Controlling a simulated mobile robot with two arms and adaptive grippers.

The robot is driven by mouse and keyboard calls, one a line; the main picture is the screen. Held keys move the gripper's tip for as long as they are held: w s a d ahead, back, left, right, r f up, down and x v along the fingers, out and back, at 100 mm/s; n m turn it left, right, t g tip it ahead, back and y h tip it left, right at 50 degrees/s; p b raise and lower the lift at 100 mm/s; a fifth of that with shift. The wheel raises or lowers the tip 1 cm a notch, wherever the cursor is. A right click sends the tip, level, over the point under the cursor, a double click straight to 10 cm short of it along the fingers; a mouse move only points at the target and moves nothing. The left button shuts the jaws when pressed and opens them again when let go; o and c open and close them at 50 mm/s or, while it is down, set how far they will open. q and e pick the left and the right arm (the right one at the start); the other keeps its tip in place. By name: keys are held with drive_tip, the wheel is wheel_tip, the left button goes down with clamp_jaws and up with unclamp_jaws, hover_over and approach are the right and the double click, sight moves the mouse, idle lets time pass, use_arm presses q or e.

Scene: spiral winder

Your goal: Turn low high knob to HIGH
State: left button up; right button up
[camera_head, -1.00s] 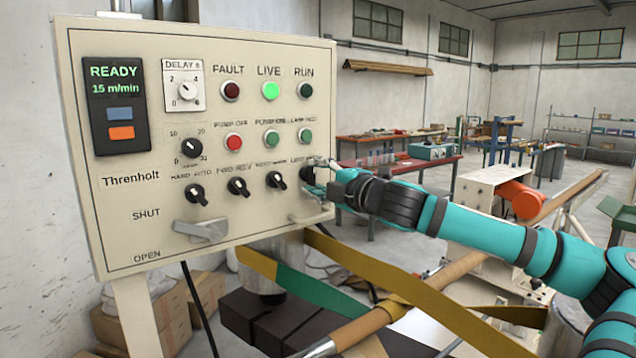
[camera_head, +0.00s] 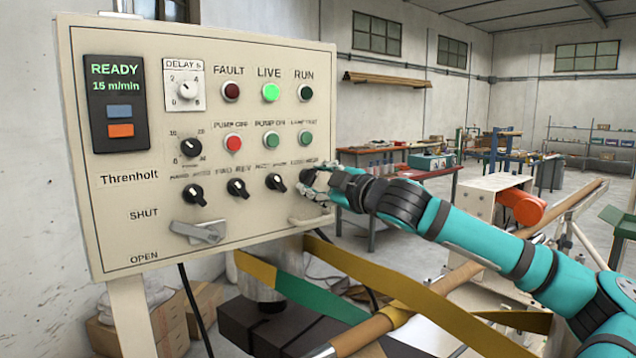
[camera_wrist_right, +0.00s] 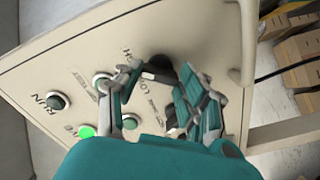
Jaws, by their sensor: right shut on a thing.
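The low high knob (camera_wrist_right: 162,66) is a black rotary knob at the right end of the panel's lowest knob row. In the head view my right gripper (camera_head: 312,184) is at this knob and hides most of it. In the wrist view my right gripper (camera_wrist_right: 162,92) has a finger on each side of the dark knob and is shut on it. The LOW HIGH label shows just above the gripper in the head view. The knob's pointer direction is hidden. My left gripper is in neither view.
The cream control panel (camera_head: 130,195) has other black knobs (camera_head: 238,188) to the left, lamps and buttons above, and a grey SHUT/OPEN lever (camera_head: 198,232) below. A pale handle (camera_head: 312,218) is just under my gripper. Yellow-green straps (camera_head: 400,290) and a roller (camera_head: 372,330) lie below the arm.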

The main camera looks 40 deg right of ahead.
idle(0.4)
drive_tip(key=o, duration=1.2)
drive_tip(key=shift+c, duration=0.2)
drive_tip(key=shift+s+r, duration=0.1)
drive_tip(key=shift+s, duration=0.65)
drive_tip(key=s+a, duration=0.1)
drive_tip(key=s, duration=0.9)
drive_tip(key=shift+s+a, duration=0.15)
drive_tip(key=shift+s, duration=0.05)
